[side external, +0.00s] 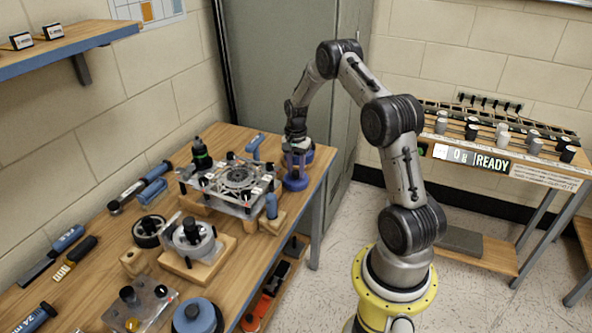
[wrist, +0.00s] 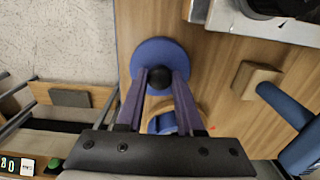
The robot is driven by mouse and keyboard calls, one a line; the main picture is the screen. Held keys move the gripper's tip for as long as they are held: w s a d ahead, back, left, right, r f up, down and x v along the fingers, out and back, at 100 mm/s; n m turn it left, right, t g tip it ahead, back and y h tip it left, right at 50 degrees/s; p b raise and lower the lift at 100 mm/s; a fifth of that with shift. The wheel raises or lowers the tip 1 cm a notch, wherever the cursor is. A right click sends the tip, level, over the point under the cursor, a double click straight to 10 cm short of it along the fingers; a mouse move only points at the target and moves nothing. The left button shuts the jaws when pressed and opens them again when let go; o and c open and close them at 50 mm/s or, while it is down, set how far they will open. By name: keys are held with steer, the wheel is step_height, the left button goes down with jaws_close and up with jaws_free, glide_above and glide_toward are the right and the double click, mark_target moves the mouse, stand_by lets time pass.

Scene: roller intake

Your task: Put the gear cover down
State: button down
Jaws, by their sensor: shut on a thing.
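The gear cover, which I take to be the blue disc with a black knob (wrist: 160,53), is at the far right corner of the wooden bench. In the side view the blue disc (side external: 295,184) shows under my gripper (side external: 296,166). My gripper points down and its two purple fingers are shut on the black knob. The disc looks level and at or very close to the bench top; I cannot tell if it touches. The fingers hide part of the disc.
The clear-topped gear assembly (side external: 238,180) stands just left of the disc. Another blue part (wrist: 163,123) lies close behind my fingers. The bench edge is close on the disc's outer side.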

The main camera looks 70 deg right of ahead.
steer(key=shift+f, duration=0.1)
steer(key=c, duration=0.5)
jaws_free()
steer(key=shift+c, duration=0.2)
